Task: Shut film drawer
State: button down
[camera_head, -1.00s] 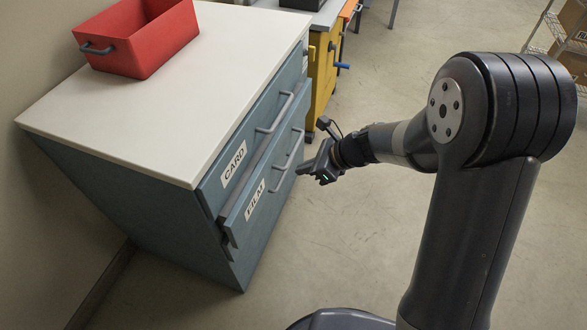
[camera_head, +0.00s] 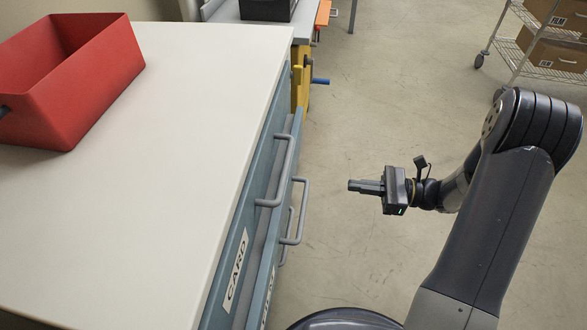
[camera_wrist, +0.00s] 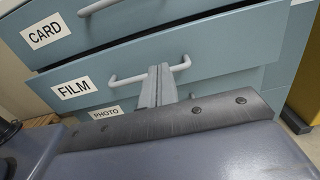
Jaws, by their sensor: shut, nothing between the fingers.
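The film drawer (camera_wrist: 215,82) is the blue-grey drawer labelled FILM in the wrist view, below the CARD drawer (camera_wrist: 120,25) and above one labelled PHOTO. Its front stands out a little past the CARD drawer. In the head view, the film drawer (camera_head: 264,278) shows edge-on, with its label mostly cut off. Its grey bar handle (camera_head: 302,208) sticks out toward my gripper (camera_head: 352,186). My gripper is shut and empty, pointing left at the drawers with a gap before the handle. In the wrist view, the fingers (camera_wrist: 158,72) overlap the middle of the handle.
A red bin (camera_head: 75,85) sits on the white cabinet top (camera_head: 190,110). A yellow unit (camera_head: 301,88) with a blue-handled crank stands beyond the cabinet. A wire shelf (camera_head: 530,55) with boxes is at the back right. The floor between is clear.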

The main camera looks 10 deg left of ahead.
aim_at(289, 177)
jog(key=a, duration=0.4)
jog(key=a+b, duration=0.1)
jog(key=a, duration=0.3)
jog(key=a+b, duration=0.1)
jog(key=a, duration=0.3)
jog(key=shift+s+a, duration=0.3)
jog(key=shift+s, duration=0.1)
jog(key=shift+a, duration=0.6)
jog(key=shift+a, duration=0.1)
jog(key=a, duration=0.4)
jog(key=shift+s+a, duration=0.1)
jog(key=shift+s, duration=0.1)
jog(key=shift+r, duration=0.1)
